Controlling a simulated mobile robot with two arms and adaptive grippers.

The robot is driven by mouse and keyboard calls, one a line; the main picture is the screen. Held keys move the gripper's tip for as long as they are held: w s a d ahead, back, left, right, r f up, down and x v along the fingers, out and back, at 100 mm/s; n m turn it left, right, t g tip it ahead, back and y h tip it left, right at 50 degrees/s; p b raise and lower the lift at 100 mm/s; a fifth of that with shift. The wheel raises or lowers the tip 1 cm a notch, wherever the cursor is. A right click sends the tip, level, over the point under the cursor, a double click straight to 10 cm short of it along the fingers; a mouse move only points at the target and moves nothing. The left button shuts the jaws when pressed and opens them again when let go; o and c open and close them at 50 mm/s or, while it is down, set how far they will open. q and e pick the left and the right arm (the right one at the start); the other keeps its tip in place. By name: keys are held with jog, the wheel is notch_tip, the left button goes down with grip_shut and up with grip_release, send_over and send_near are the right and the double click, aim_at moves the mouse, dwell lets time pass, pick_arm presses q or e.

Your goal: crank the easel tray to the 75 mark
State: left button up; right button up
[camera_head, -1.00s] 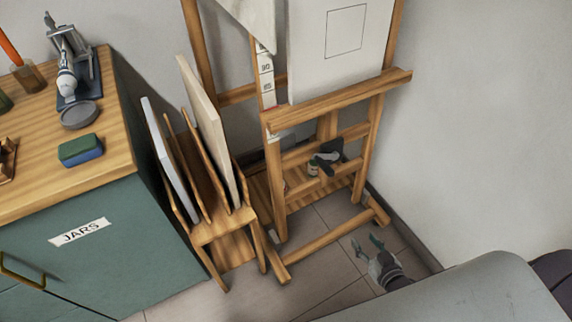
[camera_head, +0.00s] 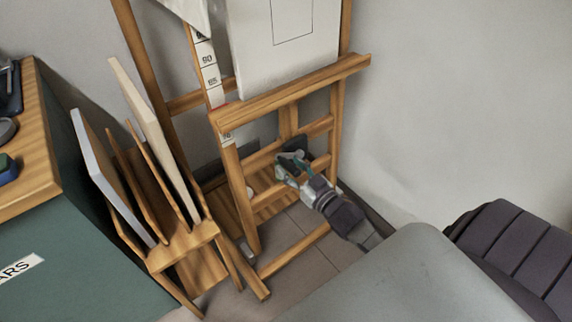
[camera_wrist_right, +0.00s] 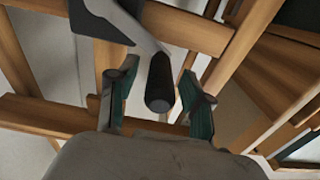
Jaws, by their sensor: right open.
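The wooden easel tray (camera_head: 300,86) is a ledge across the easel and carries a pale canvas (camera_head: 262,62). A white scale strip (camera_head: 209,76) with printed numbers runs up behind the tray's left end; a red mark shows near the tray, but the exact reading is too small to tell. In the right wrist view, the crank has a grey arm (camera_wrist_right: 136,26) and a black handle grip (camera_wrist_right: 160,84). My right gripper (camera_head: 291,164) is at the crank, below the tray. Its open fingers (camera_wrist_right: 158,92) stand either side of the grip, with gaps visible. My left gripper is out of view.
A wooden rack (camera_head: 182,246) holding upright panels stands left of the easel. A green cabinet (camera_head: 70,255) with a wooden top is further left. The wall (camera_head: 440,90) is close on the right. A little tiled floor (camera_head: 300,235) is clear below the easel.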

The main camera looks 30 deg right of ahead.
jog(key=shift+w+a, duration=0.1)
jog(key=shift+w, duration=1.1)
grip_shut()
